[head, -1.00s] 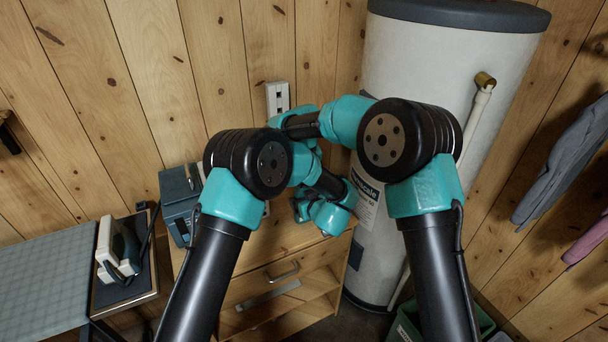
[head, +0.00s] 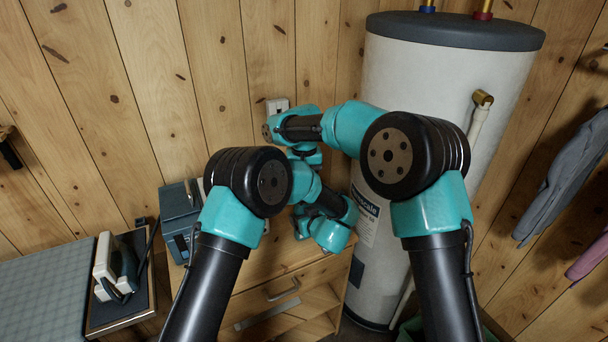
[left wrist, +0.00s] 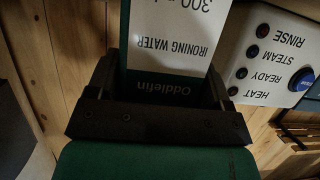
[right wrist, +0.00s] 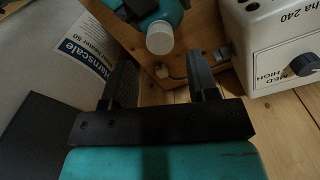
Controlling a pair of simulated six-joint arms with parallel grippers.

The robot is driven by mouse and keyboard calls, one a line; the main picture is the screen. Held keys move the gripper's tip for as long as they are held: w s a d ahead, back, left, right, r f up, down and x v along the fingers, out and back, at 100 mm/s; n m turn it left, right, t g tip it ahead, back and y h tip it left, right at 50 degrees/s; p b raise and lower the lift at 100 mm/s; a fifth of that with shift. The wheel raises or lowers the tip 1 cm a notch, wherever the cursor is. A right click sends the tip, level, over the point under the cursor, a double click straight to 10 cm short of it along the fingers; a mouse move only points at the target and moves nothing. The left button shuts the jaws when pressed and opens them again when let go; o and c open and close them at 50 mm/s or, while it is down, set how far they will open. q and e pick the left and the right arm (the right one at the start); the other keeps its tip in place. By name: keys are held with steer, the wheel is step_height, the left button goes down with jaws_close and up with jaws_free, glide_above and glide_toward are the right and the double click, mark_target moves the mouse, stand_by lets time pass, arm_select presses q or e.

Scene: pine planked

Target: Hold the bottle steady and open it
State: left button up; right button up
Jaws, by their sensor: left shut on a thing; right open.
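The bottle (left wrist: 170,32) is dark green with a white "IRONING WATER" label, seen in the left wrist view. My left gripper (left wrist: 163,78) is shut around its body, one finger on each side. In the right wrist view a round white cap (right wrist: 160,38) shows just beyond the fingertips of my right gripper (right wrist: 159,66), roughly in line with the gap between them. The right gripper is open and its fingers look apart from the cap. In the head view my arms hide the bottle and the fingers.
A wooden cabinet (head: 240,298) with a drawer stands below the arms. A white water heater (head: 410,90) stands close on the right. A blue-grey box (head: 180,208) sits at the cabinet's left. A white control panel (left wrist: 270,60) and a white appliance with a knob (right wrist: 277,50) are near the grippers.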

step_height(320, 180, up, 3)
steer(key=m, duration=0.4)
steer(key=shift+m, duration=0.4)
glide_above(298, 210)
steer(key=w+d, duration=0.2)
steer(key=shift+w+f, duration=0.15)
steer(key=shift+f, duration=3.8)
steer(key=shift+c, duration=0.3)
steer(key=c, duration=0.9)
steer(key=n, duration=0.6)
steer(key=shift+n, duration=0.4)
